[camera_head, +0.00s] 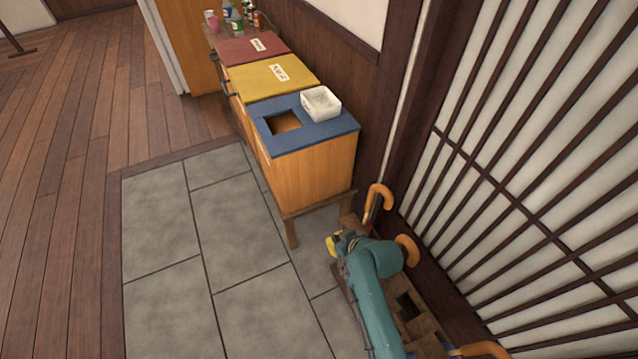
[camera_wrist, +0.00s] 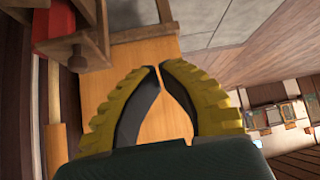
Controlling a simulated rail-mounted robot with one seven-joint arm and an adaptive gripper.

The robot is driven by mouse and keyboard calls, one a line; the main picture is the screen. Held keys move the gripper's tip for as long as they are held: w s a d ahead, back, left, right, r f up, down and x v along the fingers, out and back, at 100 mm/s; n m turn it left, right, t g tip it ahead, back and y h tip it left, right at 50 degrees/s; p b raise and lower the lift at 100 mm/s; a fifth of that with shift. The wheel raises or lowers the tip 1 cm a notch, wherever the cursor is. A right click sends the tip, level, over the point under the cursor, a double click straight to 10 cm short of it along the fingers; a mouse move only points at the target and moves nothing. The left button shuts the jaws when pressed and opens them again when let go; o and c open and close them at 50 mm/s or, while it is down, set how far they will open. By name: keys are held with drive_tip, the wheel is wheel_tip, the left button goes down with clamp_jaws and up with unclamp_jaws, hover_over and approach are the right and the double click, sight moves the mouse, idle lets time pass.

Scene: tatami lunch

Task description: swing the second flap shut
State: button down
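A wooden cabinet (camera_head: 310,172) has a red lid (camera_head: 240,52), a yellow lid (camera_head: 262,88) and a blue top (camera_head: 325,133) in a row. The red and yellow lids bear pale labels and look flat. The blue top has a dark square opening. I cannot tell which of these is the second flap. My gripper (camera_head: 332,243) is low beside the cabinet's near end, apart from the lids. In the wrist view, the yellow fingers of my gripper (camera_wrist: 160,67) meet almost at the tips with nothing between them. An orange wooden surface (camera_wrist: 150,45) lies beyond them.
A white box (camera_head: 321,104) stands on the blue top. Bottles (camera_head: 236,17) and a pink cup (camera_head: 211,21) stand at the cabinet's far end. A wooden rack with umbrella handles (camera_head: 380,193) is close to my arm. The stone floor (camera_head: 235,225) left of the cabinet is clear.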

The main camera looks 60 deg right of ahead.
drive_tip(key=w+r+p+v, duration=0.1)
drive_tip(key=p+v, duration=0.5)
drive_tip(key=v, duration=0.4)
drive_tip(key=w+r+t+p, duration=0.1)
drive_tip(key=w+r+p, duration=0.3)
drive_tip(key=r, duration=0.5)
drive_tip(key=w+a+r+n+t+p, duration=0.1)
drive_tip(key=w+r+p, duration=0.3)
drive_tip(key=r, duration=0.6)
drive_tip(key=shift+a+n+h+p, duration=0.2)
drive_tip(key=shift+n+h+p, duration=0.1)
drive_tip(key=shift+h+p, duration=0.15)
drive_tip(key=shift+r, duration=0.1)
